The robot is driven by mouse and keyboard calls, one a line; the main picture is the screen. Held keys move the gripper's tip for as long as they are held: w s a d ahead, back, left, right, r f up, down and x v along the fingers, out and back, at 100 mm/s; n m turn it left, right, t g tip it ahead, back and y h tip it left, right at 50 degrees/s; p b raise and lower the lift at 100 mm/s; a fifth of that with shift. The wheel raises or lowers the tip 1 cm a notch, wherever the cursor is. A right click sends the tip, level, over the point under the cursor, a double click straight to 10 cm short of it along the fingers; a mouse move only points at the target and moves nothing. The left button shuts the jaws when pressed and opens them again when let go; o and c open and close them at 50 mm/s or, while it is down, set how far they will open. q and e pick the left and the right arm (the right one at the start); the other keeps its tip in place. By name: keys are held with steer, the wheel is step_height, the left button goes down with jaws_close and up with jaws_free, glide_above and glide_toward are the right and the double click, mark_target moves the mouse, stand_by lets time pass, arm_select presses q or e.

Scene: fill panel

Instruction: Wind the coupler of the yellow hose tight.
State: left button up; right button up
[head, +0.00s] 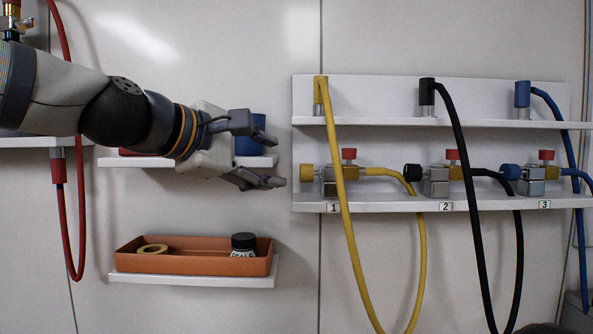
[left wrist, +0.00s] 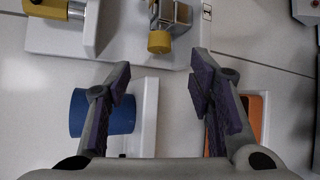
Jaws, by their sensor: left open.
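The yellow hose (head: 351,240) hangs in a loop at station 1. One end has a yellow-capped metal fitting (head: 320,95) at the upper shelf; the other meets the valve block (head: 330,180) below. A yellow round coupler or knob (head: 307,173) sticks out of the block's left side; it also shows in the left wrist view (left wrist: 159,42). My left gripper (head: 268,160) is open and empty, pointing right, just left of this yellow part and apart from it. In the left wrist view the part lies beyond the fingertips, between their lines. My right gripper is not seen.
A blue cylinder (head: 251,148) stands on a small shelf behind my left gripper. A terracotta tray (head: 190,262) below holds a yellow ring and a dark jar. Black (head: 470,240) and blue (head: 565,130) hoses hang at stations 2 and 3. A red hose (head: 80,230) hangs left.

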mark_target(301, 171)
arm_select(q)
steer(key=x, duration=0.8)
steer(key=shift+w+f, duration=0.3)
steer(key=shift+w+d+b, duration=0.3)
steer(key=shift+d+b, duration=0.05)
steer(key=shift+r, duration=0.15)
steer(key=shift+c, duration=0.9)
jaws_close()
